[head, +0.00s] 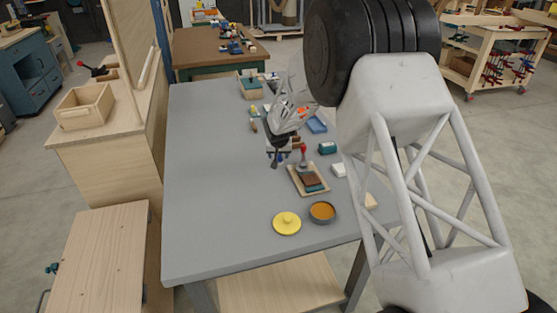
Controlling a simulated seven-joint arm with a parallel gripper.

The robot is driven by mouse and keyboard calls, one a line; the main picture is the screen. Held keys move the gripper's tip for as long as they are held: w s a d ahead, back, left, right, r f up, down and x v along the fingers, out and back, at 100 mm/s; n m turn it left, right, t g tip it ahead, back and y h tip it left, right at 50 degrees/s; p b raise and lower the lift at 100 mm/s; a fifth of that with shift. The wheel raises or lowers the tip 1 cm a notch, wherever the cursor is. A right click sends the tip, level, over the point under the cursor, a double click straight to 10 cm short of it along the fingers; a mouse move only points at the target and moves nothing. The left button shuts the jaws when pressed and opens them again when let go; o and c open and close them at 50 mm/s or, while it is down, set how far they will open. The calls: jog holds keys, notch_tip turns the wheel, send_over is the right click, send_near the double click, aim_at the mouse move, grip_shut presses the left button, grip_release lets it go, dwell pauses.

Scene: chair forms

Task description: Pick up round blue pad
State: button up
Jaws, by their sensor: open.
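My gripper (278,161) is over the middle of the grey table, pointing down, with its fingers apart. A small blue patch (280,158) shows between or just behind the fingers. It may be the round blue pad, but it is too small and too covered to tell its shape or whether the fingers touch it. No other plainly round blue pad shows.
The grey table (210,190) is clear on its left. Nearer stand a yellow round lid (287,223), a dark round tin with orange inside (322,212) and a wooden tray (296,181). A red-knobbed tool (303,150), teal box (328,148) and blue tray (317,124) are close by.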

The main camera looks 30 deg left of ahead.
jog(key=c, duration=1)
jog(key=shift+r, duration=0.1)
jog(key=shift+r, duration=1.45)
jog(key=shift+s+d+r, duration=0.15)
jog(key=shift+r, duration=0.15)
jog(key=s+d, duration=0.3)
jog(key=s, duration=0.1)
jog(key=s+d+r, duration=0.1)
jog(key=s+d, duration=0.2)
jog(key=s, duration=0.1)
jog(key=s+d, duration=0.3)
jog(key=s, duration=0.1)
jog(key=shift+d+r, duration=0.15)
jog(key=shift+d, duration=0.25)
